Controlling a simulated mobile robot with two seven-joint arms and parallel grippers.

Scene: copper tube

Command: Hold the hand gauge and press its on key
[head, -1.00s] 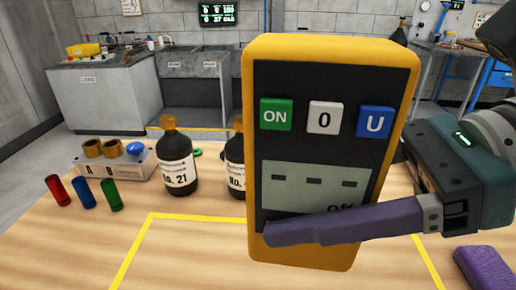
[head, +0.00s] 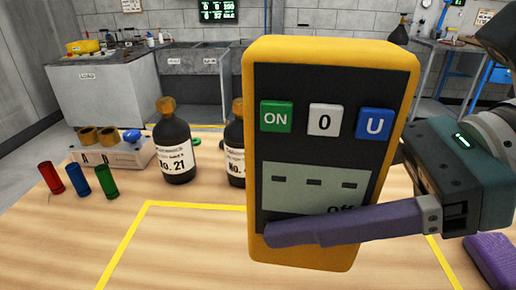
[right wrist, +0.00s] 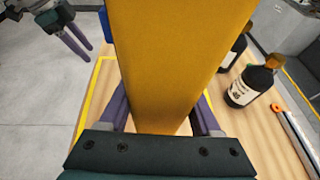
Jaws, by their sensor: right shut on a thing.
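The hand gauge (head: 332,85) is a yellow upright block with a dark face, held up close to the head camera. Its green ON key (head: 277,117) is at the left of a row with a white 0 key (head: 322,119) and a blue U key (head: 375,123). Its display (head: 313,186) shows three dashes and "Off", partly covered by a purple finger. My right gripper (head: 345,224) is shut on the gauge's lower part; the gauge's plain side (right wrist: 170,60) fills the right wrist view. My left gripper (right wrist: 72,40) shows there at upper left, fingers apart and empty, clear of the gauge.
Two dark bottles (head: 174,140) stand behind the gauge, one partly hidden. Red, blue and green tubes (head: 79,182) stand left, near a holder (head: 110,153) with copper-coloured pieces. A purple block (head: 492,258) is at the right edge. The yellow-outlined table area (head: 185,245) is clear.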

